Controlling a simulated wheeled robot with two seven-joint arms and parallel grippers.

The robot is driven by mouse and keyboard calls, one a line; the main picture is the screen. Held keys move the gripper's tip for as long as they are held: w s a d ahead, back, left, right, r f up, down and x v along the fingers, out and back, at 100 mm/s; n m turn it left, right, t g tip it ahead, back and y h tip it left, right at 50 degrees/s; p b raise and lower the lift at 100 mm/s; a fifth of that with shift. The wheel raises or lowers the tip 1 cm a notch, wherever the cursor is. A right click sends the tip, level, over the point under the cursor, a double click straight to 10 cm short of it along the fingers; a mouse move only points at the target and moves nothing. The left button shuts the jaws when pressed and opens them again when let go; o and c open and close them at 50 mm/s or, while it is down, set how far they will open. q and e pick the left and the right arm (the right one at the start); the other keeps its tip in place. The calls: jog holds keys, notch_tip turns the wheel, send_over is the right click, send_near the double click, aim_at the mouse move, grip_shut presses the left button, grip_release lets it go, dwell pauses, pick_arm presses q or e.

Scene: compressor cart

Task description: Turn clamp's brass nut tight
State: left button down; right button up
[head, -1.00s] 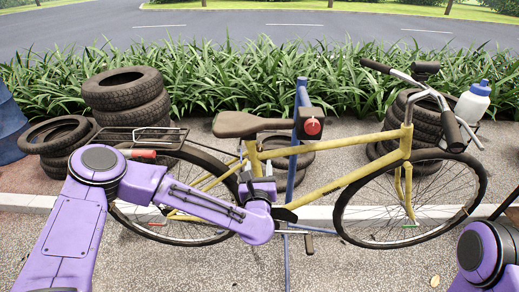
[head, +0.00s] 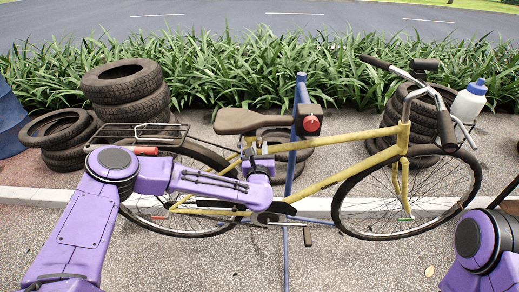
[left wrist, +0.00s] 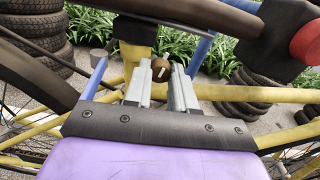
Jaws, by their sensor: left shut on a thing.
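A yellow bicycle (head: 347,179) stands side-on, held by a blue stand (head: 300,92). The stand's black clamp head (head: 322,111) with a red knob (head: 312,123) is beside the saddle (head: 247,121). My left gripper (head: 252,150) is at the frame just below the saddle. In the left wrist view its two grey fingers (left wrist: 160,80) are around a round brown, brass-like nut (left wrist: 161,70) with a pale bar across it. The gripper is shut on this nut, beside the yellow tube (left wrist: 134,54). The nut is hidden in the head view. My right gripper is out of view.
Stacked tyres (head: 124,88) stand behind the rear wheel, with more tyres behind the saddle and front wheel. A white bottle (head: 469,102) with a blue cap is near the handlebar. Grass (head: 210,69) lines the road. The pavement in front is clear.

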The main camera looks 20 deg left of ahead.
pick_arm(q)
jog(key=m+b, duration=0.2)
jog(key=m, duration=0.1)
jog(key=shift+f+b, duration=0.1)
jog(key=shift+b, duration=0.25)
jog(key=m+b, duration=0.2)
jog(key=m, duration=0.3)
jog(key=shift+d, duration=0.1)
jog(key=m+b, duration=0.1)
jog(key=m, duration=0.3)
jog(key=shift+m+b, duration=0.35)
jog(key=shift+m, duration=2.05)
jog(key=c, duration=0.9)
grip_release()
jog(key=shift+c, duration=0.2)
